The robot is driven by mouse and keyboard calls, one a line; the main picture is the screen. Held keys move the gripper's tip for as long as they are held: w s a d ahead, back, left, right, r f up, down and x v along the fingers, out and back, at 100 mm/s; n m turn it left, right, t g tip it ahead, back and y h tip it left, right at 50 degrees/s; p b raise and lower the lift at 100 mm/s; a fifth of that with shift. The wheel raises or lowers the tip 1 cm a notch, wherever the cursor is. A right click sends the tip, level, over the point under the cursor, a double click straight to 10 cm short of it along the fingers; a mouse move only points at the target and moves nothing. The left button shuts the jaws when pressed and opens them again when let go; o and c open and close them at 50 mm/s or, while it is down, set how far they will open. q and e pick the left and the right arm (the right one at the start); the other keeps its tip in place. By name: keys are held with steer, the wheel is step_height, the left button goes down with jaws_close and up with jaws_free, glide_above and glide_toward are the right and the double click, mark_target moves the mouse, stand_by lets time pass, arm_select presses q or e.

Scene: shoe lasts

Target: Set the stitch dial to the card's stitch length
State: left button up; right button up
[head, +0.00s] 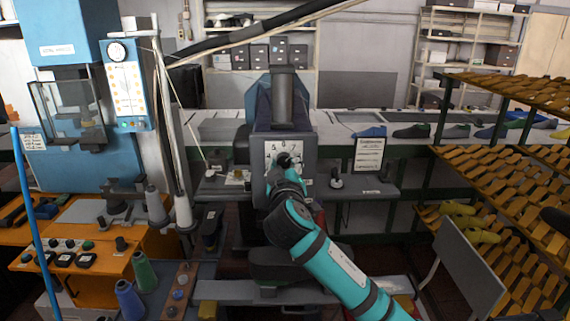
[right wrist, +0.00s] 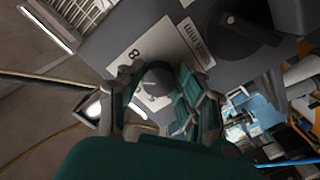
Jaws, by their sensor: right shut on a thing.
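The stitch dial's white plate (head: 271,152) is on the front of the grey sewing machine (head: 283,103). The digits 5, 6 and 7 show along its top. My right gripper (head: 289,165) comes from below right and covers much of the dial. In the right wrist view my gripper's fingers (right wrist: 160,108) are shut on the grey dial knob (right wrist: 156,84). The plate there (right wrist: 128,58) shows an 8, beside a label ending in "mm". The pointer's setting cannot be told. A white card (head: 369,155) stands right of the machine; its text is too small to read. My left gripper is not in view.
A dark round part (right wrist: 243,22) is close to the gripper in the wrist view. Thread cones (head: 183,211) stand left of the machine. Wooden racks (head: 500,180) with shoe lasts fill the right. A long bench (head: 345,122) runs behind.

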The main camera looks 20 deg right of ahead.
stand_by(0.3)
steer(key=o, duration=1.1)
steer(key=shift+o, duration=0.2)
steer(key=v, duration=1.2)
